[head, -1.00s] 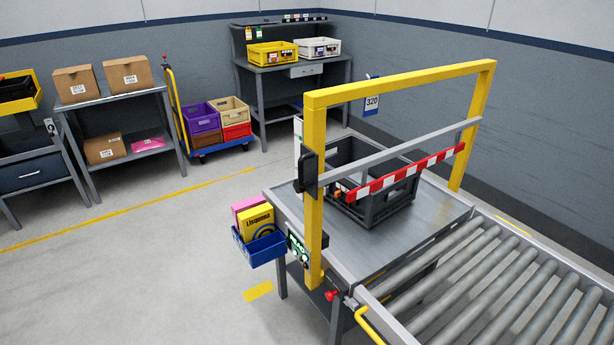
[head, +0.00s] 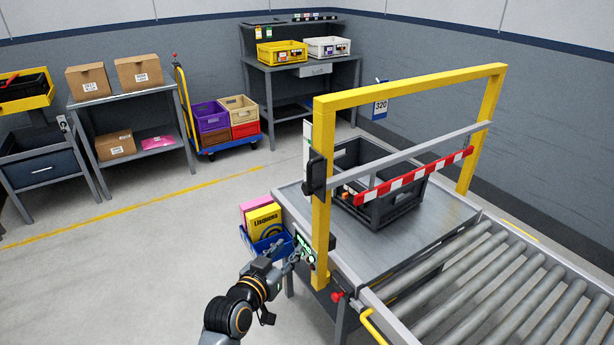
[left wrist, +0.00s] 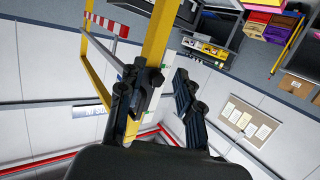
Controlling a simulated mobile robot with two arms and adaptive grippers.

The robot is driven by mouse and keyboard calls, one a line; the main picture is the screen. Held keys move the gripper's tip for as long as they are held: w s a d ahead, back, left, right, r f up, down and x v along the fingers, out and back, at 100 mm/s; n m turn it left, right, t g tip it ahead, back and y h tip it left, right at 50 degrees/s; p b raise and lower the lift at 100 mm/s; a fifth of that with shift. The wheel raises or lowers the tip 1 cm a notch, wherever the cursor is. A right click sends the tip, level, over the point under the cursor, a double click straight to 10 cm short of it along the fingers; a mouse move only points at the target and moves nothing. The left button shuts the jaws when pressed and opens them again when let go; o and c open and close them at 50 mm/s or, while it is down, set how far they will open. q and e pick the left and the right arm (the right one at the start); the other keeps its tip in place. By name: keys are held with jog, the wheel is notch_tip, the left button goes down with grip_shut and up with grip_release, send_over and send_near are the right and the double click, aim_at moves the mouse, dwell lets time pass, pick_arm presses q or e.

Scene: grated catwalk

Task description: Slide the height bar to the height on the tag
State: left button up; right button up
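A yellow frame (head: 323,130) straddles the bench. A grey height bar (head: 410,155) crosses it, with a red-and-white striped strip (head: 412,176) hanging below. A black handle (head: 315,174) sits at the bar's left end on the near post; it also shows in the left wrist view (left wrist: 150,80). A white scale strip (head: 306,148) stands beside that post. The tag (head: 380,107) reads 320. My left gripper (head: 293,258) is below the handle, near the green-lit panel (head: 303,248). Its fingers are apart and empty in the left wrist view (left wrist: 155,100). My right gripper is not seen.
A black crate (head: 385,215) stands on the bench under the bar. Rollers (head: 480,290) extend to the lower right. A blue bin with boxes (head: 262,240) hangs close to my left gripper. A red knob (head: 337,296) sticks out at the bench corner.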

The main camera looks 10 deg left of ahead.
aim_at(308, 177)
pick_arm(q)
notch_tip(308, 177, up, 13)
jog(key=t, duration=0.2)
jog(key=shift+m, duration=0.3)
jog(key=w+p, duration=0.1)
jog(key=w, duration=0.2)
jog(key=w+d+p, duration=0.1)
jog(key=w, duration=0.3)
jog(key=w+p, duration=0.1)
jog(key=w, duration=0.3)
jog(key=shift+d+f, duration=0.1)
jog(key=shift+d, duration=0.3)
jog(key=shift+w+d+f, duration=0.1)
jog(key=shift+w+d, duration=0.05)
jog(key=shift+w, duration=0.55)
grip_shut()
